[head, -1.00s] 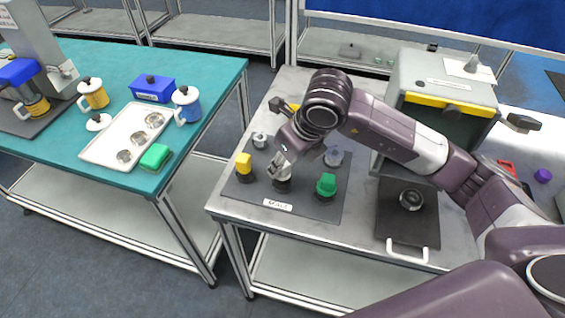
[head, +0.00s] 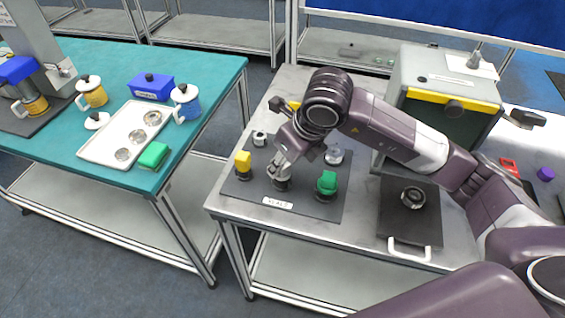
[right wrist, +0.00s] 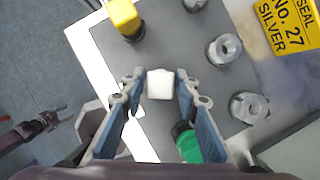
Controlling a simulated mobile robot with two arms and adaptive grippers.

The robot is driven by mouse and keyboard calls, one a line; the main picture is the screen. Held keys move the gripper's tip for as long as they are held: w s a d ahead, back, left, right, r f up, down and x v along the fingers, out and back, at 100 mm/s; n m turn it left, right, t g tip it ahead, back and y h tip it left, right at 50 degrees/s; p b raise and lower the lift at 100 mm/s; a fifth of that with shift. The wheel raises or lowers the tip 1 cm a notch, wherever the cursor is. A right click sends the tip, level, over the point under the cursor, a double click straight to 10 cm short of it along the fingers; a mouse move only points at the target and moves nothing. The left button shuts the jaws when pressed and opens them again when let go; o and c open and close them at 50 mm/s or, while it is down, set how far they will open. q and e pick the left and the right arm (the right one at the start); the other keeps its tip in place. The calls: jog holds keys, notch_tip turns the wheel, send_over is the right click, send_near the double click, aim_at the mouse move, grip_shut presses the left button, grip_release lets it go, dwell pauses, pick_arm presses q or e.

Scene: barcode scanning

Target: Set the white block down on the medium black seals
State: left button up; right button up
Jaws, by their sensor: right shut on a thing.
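My right gripper (right wrist: 158,88) is shut on the white block (right wrist: 160,84), which shows between its fingers in the right wrist view. In the head view this gripper (head: 281,173) is low over the dark mat, between the yellow and green blocks. The medium black seals (head: 282,184) are a short dark stack there, directly under the fingers. The fingers hide most of the block and its contact with the seals, so I cannot tell if they touch. At the left of the right wrist view, a small dark arm end (right wrist: 47,120) may be my left gripper; its jaws are unclear.
A yellow block (head: 243,159) and a green block (head: 327,181) stand on dark seals either side. Silver seals (head: 334,155) stand behind on the mat (head: 305,208). A dark plate with a white handle (head: 408,250) and a grey box (head: 440,68) are to the right.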

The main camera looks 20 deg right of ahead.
jog(key=shift+f+b, duration=0.35)
jog(key=shift+b, duration=0.15)
jog(key=o, duration=1.6)
jog(key=shift+c, duration=0.2)
jog(key=shift+r, duration=0.1)
jog(key=shift+r+p, duration=2)
jog(key=shift+r, duration=1.7)
